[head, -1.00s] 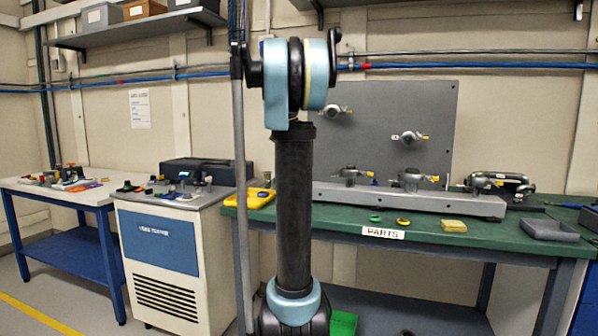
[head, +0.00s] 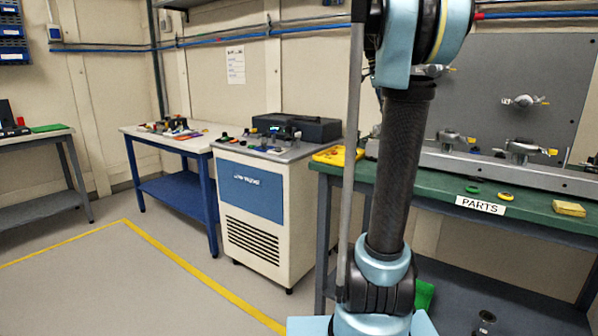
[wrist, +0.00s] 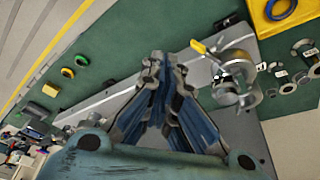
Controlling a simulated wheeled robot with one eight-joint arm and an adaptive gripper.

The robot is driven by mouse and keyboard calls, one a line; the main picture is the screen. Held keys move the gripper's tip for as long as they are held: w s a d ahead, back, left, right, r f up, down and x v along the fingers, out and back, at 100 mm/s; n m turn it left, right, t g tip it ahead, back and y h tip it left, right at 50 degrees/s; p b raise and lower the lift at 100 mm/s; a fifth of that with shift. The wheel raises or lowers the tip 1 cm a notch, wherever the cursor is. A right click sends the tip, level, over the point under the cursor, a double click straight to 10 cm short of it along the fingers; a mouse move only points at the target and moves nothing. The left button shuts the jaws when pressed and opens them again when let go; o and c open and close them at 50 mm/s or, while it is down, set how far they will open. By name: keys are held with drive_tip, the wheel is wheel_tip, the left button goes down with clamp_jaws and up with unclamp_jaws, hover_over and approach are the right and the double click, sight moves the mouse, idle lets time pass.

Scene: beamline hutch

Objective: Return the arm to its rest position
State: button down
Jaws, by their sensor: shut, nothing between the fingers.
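My arm stands upright in the right half of the head view, its upper end cut off by the top edge. My gripper (wrist: 163,65) shows in the wrist view with its fingertips together and nothing between them. It is out of sight in the head view. In the wrist view, the fingertips appear over a grey rail (wrist: 105,103) on the green bench, left of a metal clamp with a yellow lever (wrist: 238,75). I cannot tell the height above the bench.
The green bench (head: 540,215) holds a yellow block (head: 569,208), rings and clamps beside a grey upright panel (head: 485,75). A white cabinet (head: 255,185) and a blue-legged table (head: 135,130) stand to the left. The floor at the front left is clear.

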drive_tip(key=s+a+f+n+y, duration=0.1)
drive_tip(key=s+a+f+n, duration=0.4)
drive_tip(key=s+f, duration=0.4)
drive_tip(key=s+a+f+n+t+y, duration=0.1)
drive_tip(key=s+a+f+n, duration=0.4)
drive_tip(key=s+f, duration=0.5)
drive_tip(key=s+a+f+n+t+y, duration=0.1)
drive_tip(key=s+a+f+n, duration=0.4)
drive_tip(key=f, duration=1.1)
drive_tip(key=s+n, duration=0.2)
drive_tip(key=s, duration=0.2)
drive_tip(key=shift+s+a+f, duration=0.15)
drive_tip(key=shift+s+f, duration=0.05)
drive_tip(key=shift+f, duration=0.15)
drive_tip(key=shift+w+f, duration=0.2)
drive_tip(key=shift+w, duration=0.25)
